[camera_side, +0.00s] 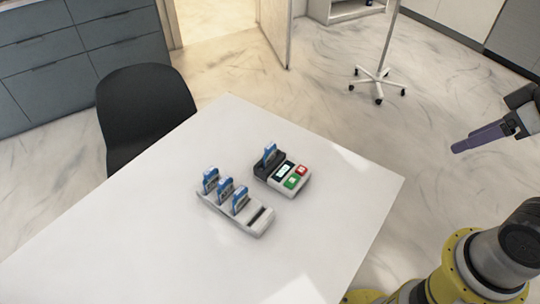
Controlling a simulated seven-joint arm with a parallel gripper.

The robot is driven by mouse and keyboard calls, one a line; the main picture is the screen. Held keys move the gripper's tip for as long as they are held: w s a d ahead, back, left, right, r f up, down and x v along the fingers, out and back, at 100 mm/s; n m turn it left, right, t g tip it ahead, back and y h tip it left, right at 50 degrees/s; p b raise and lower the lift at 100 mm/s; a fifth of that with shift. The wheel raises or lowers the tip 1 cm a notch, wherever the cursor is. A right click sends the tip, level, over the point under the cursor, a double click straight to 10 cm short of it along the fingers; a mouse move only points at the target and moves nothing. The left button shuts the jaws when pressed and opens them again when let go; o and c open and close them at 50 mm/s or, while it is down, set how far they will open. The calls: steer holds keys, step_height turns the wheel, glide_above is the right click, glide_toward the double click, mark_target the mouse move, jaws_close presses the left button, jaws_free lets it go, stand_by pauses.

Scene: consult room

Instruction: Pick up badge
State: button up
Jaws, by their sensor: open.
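Three blue-and-white badges stand upright in a light rack (218,208) on the white table: a left one (210,182), a middle one (225,189) and a right one (240,201). The rack's slot at its right end is empty. Another blue badge (270,154) stands in the dark rear part of a small reader (291,192) with a screen and a green and a red button. My gripper (457,148), with purple fingers, is open and empty at the right edge, well apart from the badges. Its fingers overlap in this view, so the gap is hard to see.
The white table (130,235) is otherwise clear around the rack and reader. A black chair (145,105) stands at its far left side. A wheeled stand (378,78) is on the floor behind. Grey drawers (75,50) line the back left.

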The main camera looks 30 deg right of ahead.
steer(key=w+a+r+n, duration=0.1)
steer(key=w+r+n, duration=0.7)
steer(key=r+n, duration=0.15)
steer(key=n+g, duration=0.6)
steer(key=n, duration=0.7)
glide_above(270, 145)
steer(key=s, duration=0.1)
step_height(270, 145, down, 19)
steer(key=f, duration=0.6)
steer(key=shift+a+f, duration=0.2)
steer(key=shift+f, duration=0.15)
steer(key=shift+w+d+f, duration=0.1)
steer(key=shift+w+f, duration=0.05)
steer(key=shift+f, duration=0.95)
steer(key=shift+w+d+f, duration=0.1)
steer(key=shift+w+f, duration=0.1)
steer(key=shift+f, duration=0.85)
steer(key=shift+w+f, duration=0.15)
steer(key=shift+f, duration=0.95)
steer(key=shift+c, duration=0.2)
